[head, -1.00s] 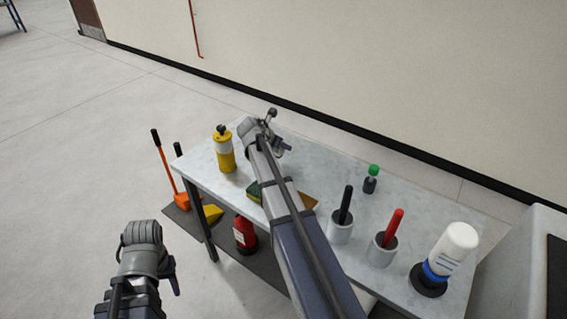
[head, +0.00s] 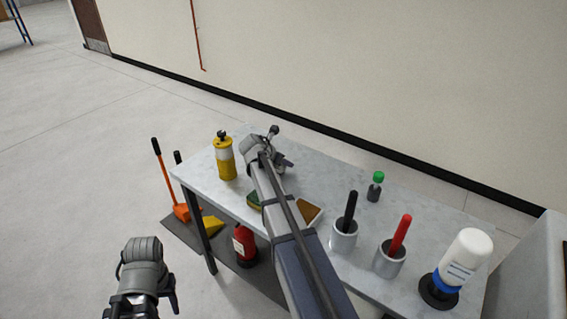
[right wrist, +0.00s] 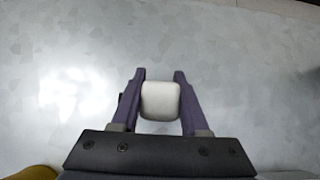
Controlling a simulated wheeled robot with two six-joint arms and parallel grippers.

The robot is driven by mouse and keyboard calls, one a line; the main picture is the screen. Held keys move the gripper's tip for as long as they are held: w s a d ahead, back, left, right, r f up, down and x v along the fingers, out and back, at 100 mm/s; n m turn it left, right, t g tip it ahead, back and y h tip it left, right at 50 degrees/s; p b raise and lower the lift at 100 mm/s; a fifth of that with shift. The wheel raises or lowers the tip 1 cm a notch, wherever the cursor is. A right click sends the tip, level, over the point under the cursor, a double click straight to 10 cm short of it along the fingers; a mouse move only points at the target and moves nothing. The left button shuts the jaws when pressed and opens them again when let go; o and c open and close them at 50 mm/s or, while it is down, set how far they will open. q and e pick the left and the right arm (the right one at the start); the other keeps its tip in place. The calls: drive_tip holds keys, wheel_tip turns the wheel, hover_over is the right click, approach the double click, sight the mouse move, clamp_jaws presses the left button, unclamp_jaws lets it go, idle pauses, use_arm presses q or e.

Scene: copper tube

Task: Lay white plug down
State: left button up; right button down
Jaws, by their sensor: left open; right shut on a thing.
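The white plug (right wrist: 160,101) is a rounded white block between the purple fingers of my right gripper (right wrist: 159,78) in the right wrist view. The gripper is shut on it, above the grey table top. In the head view my right gripper (head: 280,155) is over the far part of the table (head: 325,180); the plug cannot be made out there. My left gripper (head: 172,292) is open at the lower left, off the table and in front of it.
A yellow bottle (head: 225,158) stands left of my right gripper. A sponge (head: 254,201), a brown-topped block (head: 308,213), a green-capped bottle (head: 376,187), two handled cups (head: 344,236) and a white bottle (head: 465,258) stand on the table.

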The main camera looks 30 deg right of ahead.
drive_tip(key=shift+c, duration=2)
unclamp_jaws()
drive_tip(key=shift+r+p, duration=0.15)
drive_tip(key=shift+p, duration=0.15)
drive_tip(key=p+v, duration=0.8)
drive_tip(key=v, duration=0.4)
drive_tip(key=shift+a, duration=0.1)
